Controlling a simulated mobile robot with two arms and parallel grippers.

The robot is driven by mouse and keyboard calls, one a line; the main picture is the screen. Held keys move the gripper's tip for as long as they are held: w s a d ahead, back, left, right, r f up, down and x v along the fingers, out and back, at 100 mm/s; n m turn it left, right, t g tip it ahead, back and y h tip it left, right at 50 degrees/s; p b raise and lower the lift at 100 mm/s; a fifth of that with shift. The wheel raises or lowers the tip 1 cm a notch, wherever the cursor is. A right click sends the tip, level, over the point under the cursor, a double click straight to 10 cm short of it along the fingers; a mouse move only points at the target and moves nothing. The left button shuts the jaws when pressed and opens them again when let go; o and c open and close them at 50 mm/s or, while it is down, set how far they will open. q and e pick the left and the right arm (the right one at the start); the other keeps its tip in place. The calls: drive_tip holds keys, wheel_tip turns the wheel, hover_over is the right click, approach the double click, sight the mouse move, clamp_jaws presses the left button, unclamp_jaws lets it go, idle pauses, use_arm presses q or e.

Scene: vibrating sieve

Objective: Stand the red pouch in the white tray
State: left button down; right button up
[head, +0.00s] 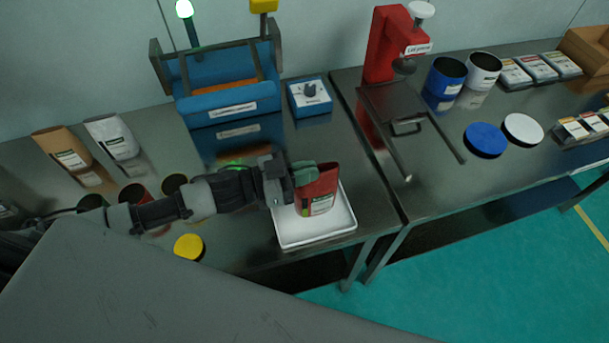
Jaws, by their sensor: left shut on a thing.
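The red pouch (321,196) stands roughly upright over the white tray (287,239), within its rim as seen from here. Its lower end looks at or very near the tray floor; I cannot tell whether it touches. My left gripper (304,174) comes in from the left and is shut on the upper part of the pouch. The fingers hide part of the pouch's top and left side. The tray lies near the front edge of the left table. My right gripper is not in view.
A blue sieve machine (217,104) and a control box with a knob (310,96) stand behind. A yellow lid (188,246) lies left of the tray. A red press (388,45) stands on the right table.

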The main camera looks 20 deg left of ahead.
use_arm(q)
drive_tip(key=shift+w+a+f, duration=0.55)
drive_tip(key=shift+w+f, duration=0.15)
drive_tip(key=shift+w, duration=0.1)
wheel_tip(320, 180, down, 3)
drive_tip(key=shift+f+p, duration=0.15)
drive_tip(key=shift+p, duration=0.3)
drive_tip(key=shift+f, duration=0.25)
drive_tip(key=shift+f, duration=0.15)
drive_tip(key=c, duration=1.3)
unclamp_jaws()
